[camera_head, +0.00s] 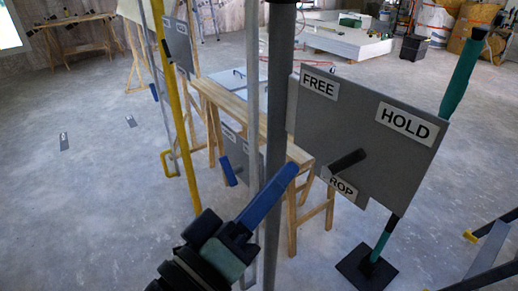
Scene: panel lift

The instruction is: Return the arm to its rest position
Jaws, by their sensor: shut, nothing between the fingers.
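My gripper (284,178) reaches in from the bottom centre. Its black body and long blue end point up and to the right, and it holds nothing. The end overlaps the dark upright post in the picture and lies left of the grey sign board (364,128); I cannot tell the depth between them. The board reads FREE, HOLD and a partly covered word ending in ROP. A black lever (348,160) sticks out from the board beside that lower label, apart from my gripper in the picture.
A dark post (279,90) and a yellow pole (177,100) stand close by. Wooden trestles (238,103) are behind. A green-sleeved pole (463,72) rises at right, above a black floor plate (366,268). The grey floor at left is mostly clear.

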